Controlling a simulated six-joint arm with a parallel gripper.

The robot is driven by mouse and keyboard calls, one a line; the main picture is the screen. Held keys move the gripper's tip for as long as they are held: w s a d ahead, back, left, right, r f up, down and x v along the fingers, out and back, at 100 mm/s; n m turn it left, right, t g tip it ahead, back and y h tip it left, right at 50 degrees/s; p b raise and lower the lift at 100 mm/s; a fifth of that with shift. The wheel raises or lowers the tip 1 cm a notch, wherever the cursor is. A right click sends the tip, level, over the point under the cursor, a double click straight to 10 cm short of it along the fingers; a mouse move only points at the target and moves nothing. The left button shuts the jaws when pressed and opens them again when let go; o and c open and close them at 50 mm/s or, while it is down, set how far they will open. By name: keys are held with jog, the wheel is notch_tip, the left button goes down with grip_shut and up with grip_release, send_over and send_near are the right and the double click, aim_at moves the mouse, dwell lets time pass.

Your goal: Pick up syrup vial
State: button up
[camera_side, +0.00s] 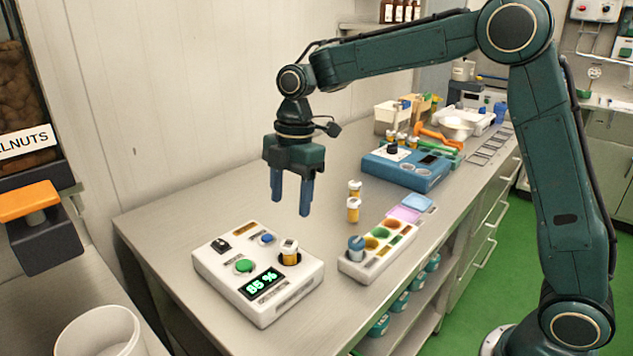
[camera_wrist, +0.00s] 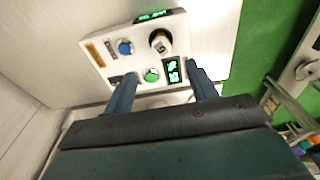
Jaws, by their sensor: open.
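An amber vial with a white cap (camera_side: 289,252) stands upright in a round socket of the white device (camera_side: 218,278). In the wrist view its pale cap (camera_wrist: 160,42) shows in a dark ring on the device (camera_wrist: 95,52). Two similar vials, a nearer one (camera_side: 353,210) and a farther one (camera_side: 354,188), stand on the bench to the right. I cannot read which is labelled syrup. My gripper (camera_side: 291,206) points down with its blue fingers apart and empty, above the device and clear of every vial. Its fingers also show in the wrist view (camera_wrist: 161,72).
The device has a green button (camera_side: 244,265) and a display (camera_side: 262,284) reading 85 %. A white rack with coloured wells (camera_side: 355,268) sits to its right. A blue instrument (camera_side: 410,168) stands farther back. The bench behind the device is clear.

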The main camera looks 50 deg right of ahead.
aim_at(289, 243)
jog(key=f, duration=0.5)
jog(key=shift+a+f, duration=0.3)
jog(key=shift+a, duration=0.05)
jog(key=shift+s+a+f, duration=0.1)
jog(key=shift+a+f, duration=0.05)
jog(key=shift+f, duration=1.15)
jog(key=shift+s+a+f, duration=0.1)
jog(key=shift+a+f, duration=0.05)
jog(key=shift+f, duration=1.15)
jog(key=c, duration=1.1)
jog(key=shift+c, duration=0.2)
jog(key=shift+r, duration=0.15)
notch_tip(289, 243, up, 20)
jog(key=shift+f, duration=0.2)
jog(key=shift+r, duration=0.1)
